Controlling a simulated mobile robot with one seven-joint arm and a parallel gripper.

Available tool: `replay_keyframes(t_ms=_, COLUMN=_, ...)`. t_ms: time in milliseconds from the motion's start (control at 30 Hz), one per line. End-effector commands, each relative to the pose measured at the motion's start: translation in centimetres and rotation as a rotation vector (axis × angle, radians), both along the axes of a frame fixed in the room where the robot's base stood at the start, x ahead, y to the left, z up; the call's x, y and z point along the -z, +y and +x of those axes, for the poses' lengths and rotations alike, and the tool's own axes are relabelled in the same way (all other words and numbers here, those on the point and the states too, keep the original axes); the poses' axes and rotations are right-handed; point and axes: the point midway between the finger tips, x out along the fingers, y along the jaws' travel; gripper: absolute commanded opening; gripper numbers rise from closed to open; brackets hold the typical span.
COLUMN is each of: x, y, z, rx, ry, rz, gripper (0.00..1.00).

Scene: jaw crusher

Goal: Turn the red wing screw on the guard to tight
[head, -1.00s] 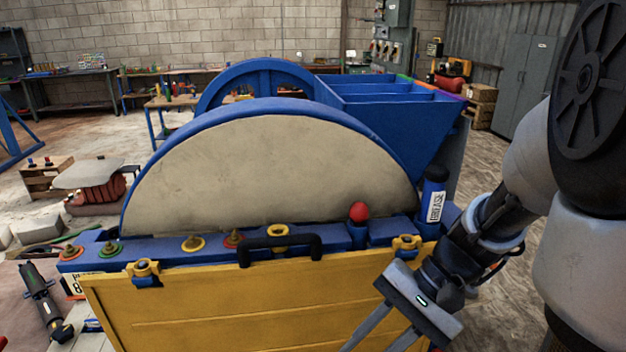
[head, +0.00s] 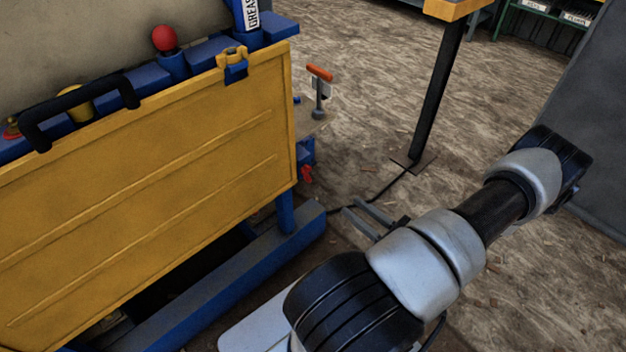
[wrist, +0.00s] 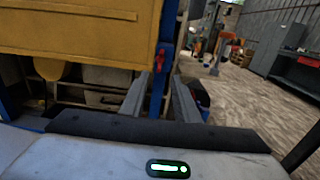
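The yellow guard (head: 150,180) fills the left of the head view. A small red wing screw (head: 306,174) sits low at its right end, on the blue frame. It also shows in the wrist view (wrist: 161,57), beyond and between my fingertips. My gripper (head: 355,207) is to the right of the red wing screw in the head view, partly hidden behind my own wrist. In the wrist view its two fingers (wrist: 158,82) stand apart with nothing held between them. The screw is apart from the fingers. Its exact wing angle is too small to tell.
An orange-red T-handle (head: 320,73) on a grey post stands beyond the guard. A red ball knob (head: 164,38) and a black handle (head: 80,108) are on top. A dark table leg (head: 435,100) rises from the floor on the right. Open floor lies between.

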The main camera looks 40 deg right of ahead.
Motion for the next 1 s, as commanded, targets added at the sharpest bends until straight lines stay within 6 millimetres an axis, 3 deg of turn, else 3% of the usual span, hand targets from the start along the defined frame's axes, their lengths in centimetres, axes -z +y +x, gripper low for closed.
replay_keyframes(t_ms=167, x=0.2, y=0.0, z=1.4, rx=0.010, ry=-0.003, rz=0.003, gripper=0.28)
replay_keyframes(t_ms=700, x=0.2, y=1.0, z=12.8, rx=0.006, ry=-0.003, rz=0.003, gripper=0.28)
replay_keyframes(t_ms=1000, x=0.2, y=1.2, z=16.7, rx=0.008, ry=-0.001, rz=0.003, gripper=0.28)
